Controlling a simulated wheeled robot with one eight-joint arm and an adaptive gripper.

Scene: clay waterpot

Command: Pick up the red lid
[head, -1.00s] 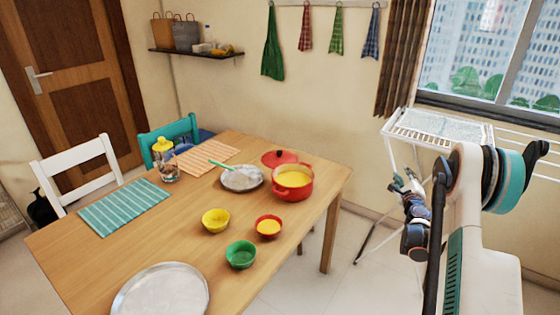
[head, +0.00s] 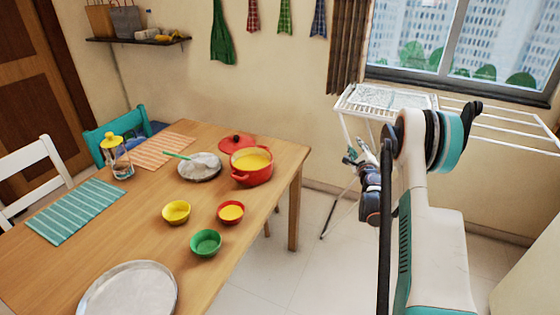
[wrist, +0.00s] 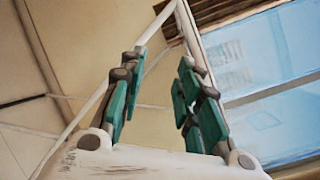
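The red lid (head: 237,143) lies on the wooden table near its far edge, just behind the red pot (head: 251,166) of yellow food. It is round with a small dark knob on top, and the pot hides part of its near side. My gripper (wrist: 157,95) shows in the wrist view with its two green-padded fingers apart and nothing between them. In the head view my arm is to the right of the table, off its edge, well away from the lid. The lid does not show in the wrist view.
The table (head: 215,275) also holds a yellow bowl (head: 176,211), a red bowl (head: 231,212), a green bowl (head: 206,243), a silver plate and a jar (head: 117,158). A white drying rack (head: 385,100) stands behind my arm. Open floor lies right of the table.

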